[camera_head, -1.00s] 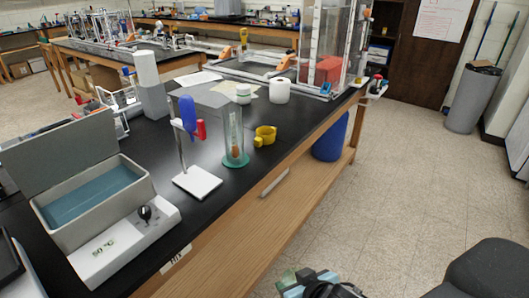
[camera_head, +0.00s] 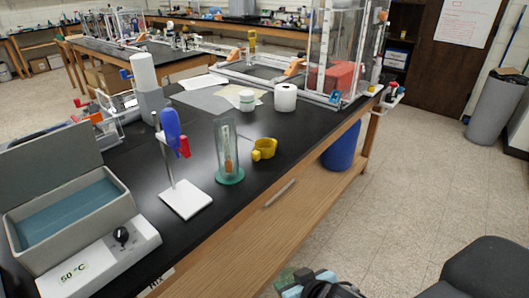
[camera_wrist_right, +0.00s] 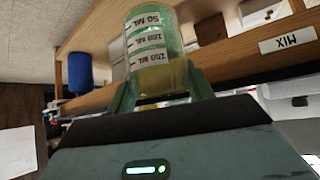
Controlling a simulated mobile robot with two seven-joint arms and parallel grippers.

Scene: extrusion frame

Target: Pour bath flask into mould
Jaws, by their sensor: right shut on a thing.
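In the right wrist view a clear flask (camera_wrist_right: 152,38) with 50, 100 and 150 ML marks stands between the fingers of my right gripper (camera_wrist_right: 158,85). The gripper is shut on it. Its print reads upside down there, and yellowish liquid shows at the end near the gripper. In the head view my right gripper (camera_head: 300,281) is low at the bottom edge, in front of the bench, and the flask is hardly visible. The grey water bath (camera_head: 62,262) marked 50 °C stands at the bench's left with its lid up. I cannot make out a mould for certain. My left gripper is out of view.
On the black bench stand a white-based stand (camera_head: 186,199) with a blue and red holder, a glass cylinder (camera_head: 228,150) on a green base, a yellow ring-shaped piece (camera_head: 265,149) and a white roll (camera_head: 285,97).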

